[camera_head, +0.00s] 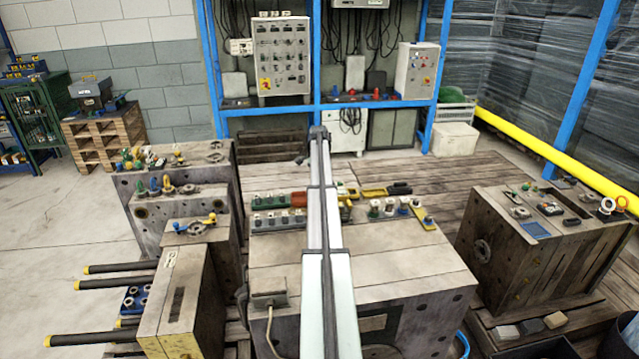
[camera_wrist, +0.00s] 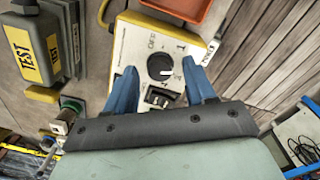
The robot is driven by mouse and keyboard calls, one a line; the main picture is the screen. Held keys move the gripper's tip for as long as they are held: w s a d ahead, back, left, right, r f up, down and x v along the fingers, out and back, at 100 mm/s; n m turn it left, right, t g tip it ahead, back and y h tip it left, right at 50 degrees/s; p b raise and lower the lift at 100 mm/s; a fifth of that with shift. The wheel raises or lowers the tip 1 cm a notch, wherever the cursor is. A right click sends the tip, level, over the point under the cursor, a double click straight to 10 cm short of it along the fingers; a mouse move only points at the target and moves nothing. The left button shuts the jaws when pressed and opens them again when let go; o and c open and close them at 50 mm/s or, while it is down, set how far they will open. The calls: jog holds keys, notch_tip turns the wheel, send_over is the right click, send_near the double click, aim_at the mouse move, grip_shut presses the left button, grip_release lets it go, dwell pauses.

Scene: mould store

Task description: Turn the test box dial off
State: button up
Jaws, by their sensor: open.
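The test box (camera_wrist: 135,50) is white-faced with yellow ends and shows in the wrist view. Its round black dial (camera_wrist: 157,66) has a white mark at its right side, away from the "OFF" print above the dial. A "1" is printed to the upper right. A black switch (camera_wrist: 158,98) sits below the dial. My gripper (camera_wrist: 160,66) is open, its two blue fingers on either side of the dial, with gaps seen on both sides. I cannot tell the fingers' height over the face. In the head view my arm hides the gripper and the dial.
A grey box with a yellow "TEST" label (camera_wrist: 25,50) stands left of the test box. A red tray (camera_wrist: 175,6) lies just beyond it; the head view also shows this tray (camera_head: 300,200).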

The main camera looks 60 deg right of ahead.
jog(key=shift+f, duration=0.15)
jog(key=shift+c, duration=0.2)
grip_shut()
jog(key=shift+n, duration=0.4)
jog(key=n, duration=0.3)
jog(key=shift+n, duration=0.3)
jog(key=n, duration=0.3)
jog(key=shift+n, duration=0.4)
jog(key=n, duration=0.4)
jog(key=shift+n, duration=1.8)
